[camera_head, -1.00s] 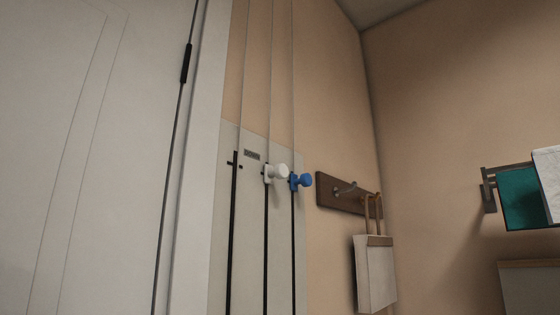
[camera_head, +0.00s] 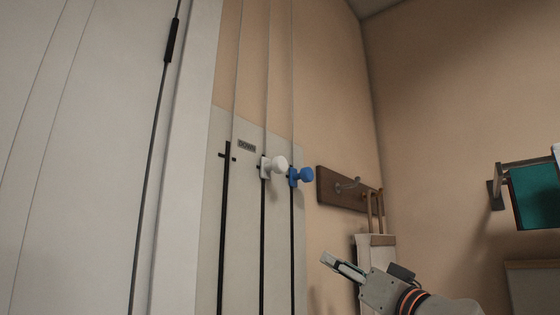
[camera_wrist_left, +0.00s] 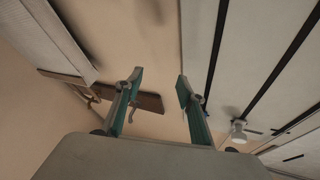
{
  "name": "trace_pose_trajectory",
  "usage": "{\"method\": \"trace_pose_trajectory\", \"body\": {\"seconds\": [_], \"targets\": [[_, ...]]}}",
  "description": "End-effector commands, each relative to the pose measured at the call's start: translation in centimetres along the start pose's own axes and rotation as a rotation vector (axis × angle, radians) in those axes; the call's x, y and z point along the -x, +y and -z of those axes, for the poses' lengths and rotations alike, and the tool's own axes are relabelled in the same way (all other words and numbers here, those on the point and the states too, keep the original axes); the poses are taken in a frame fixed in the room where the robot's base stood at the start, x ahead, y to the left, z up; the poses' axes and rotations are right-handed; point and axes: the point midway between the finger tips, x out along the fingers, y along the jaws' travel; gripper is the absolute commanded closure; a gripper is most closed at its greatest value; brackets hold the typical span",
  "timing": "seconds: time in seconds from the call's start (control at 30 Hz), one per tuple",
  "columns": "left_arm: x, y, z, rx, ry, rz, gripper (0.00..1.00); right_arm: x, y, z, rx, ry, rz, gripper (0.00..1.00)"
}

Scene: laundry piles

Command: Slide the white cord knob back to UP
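The white cord knob (camera_head: 276,165) sits on the middle cord, near the top of its dark slot in the pale wall panel (camera_head: 238,215). The white knob (camera_wrist_left: 238,130) shows there beyond the right finger. My right gripper is out of view.
A dark hook board (camera_head: 340,190) with a hanging white bag (camera_head: 372,240) is right of the panel, behind my left gripper. A white door (camera_head: 90,150) fills the left. A rack (camera_head: 497,190) with a teal cloth (camera_head: 535,195) is on the right wall.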

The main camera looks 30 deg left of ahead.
Motion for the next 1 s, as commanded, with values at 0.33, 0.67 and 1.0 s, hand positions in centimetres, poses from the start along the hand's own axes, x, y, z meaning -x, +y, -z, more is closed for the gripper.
{"method": "trace_pose_trajectory", "body": {"seconds": [0.33,0.67,1.0], "targets": [[3.3,-17.7,11.8,0.212,0.000,0.367,0.61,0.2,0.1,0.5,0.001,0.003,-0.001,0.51],[1.1,-20.7,12.4,0.234,-0.003,0.407,0.61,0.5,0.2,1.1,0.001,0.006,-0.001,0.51],[-2.9,-22.2,12.1,0.231,-0.004,0.403,0.61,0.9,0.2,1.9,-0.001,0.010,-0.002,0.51]]}}
